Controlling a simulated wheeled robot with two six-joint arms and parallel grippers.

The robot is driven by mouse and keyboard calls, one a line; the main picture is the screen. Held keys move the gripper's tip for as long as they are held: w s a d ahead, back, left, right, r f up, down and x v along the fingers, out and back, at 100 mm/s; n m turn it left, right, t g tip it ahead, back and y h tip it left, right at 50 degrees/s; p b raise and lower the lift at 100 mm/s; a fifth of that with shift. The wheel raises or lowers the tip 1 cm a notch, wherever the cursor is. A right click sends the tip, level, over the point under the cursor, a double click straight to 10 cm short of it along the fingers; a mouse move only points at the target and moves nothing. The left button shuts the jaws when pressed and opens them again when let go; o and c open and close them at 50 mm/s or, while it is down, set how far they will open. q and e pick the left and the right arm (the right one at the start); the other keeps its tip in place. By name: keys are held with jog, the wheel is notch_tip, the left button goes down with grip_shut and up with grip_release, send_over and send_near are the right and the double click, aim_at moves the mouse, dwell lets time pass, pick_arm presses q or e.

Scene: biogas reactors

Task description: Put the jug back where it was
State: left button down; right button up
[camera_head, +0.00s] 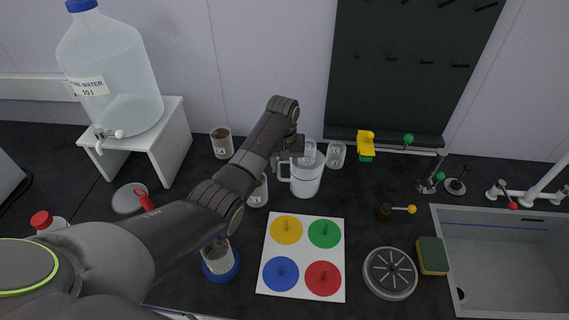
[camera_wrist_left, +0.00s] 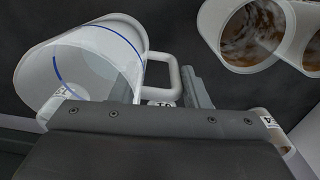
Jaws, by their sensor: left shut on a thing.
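The jug (camera_head: 307,176) is a white, see-through measuring jug with a blue line and a handle on its left side. In the head view it is upright at or just above the dark worktop, behind the coloured mat. Whether the jug's base touches the worktop is unclear. My right gripper is not in view.
A mat (camera_head: 305,232) with four coloured discs lies in front. A water tank (camera_head: 112,75) stands left; a sink (camera_head: 505,260) is right.

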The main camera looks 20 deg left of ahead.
pick_arm(q)
jog(key=shift+f, duration=0.1)
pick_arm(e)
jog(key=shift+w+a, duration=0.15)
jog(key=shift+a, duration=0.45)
pick_arm(q)
jog(key=c, duration=0.8)
grip_release()
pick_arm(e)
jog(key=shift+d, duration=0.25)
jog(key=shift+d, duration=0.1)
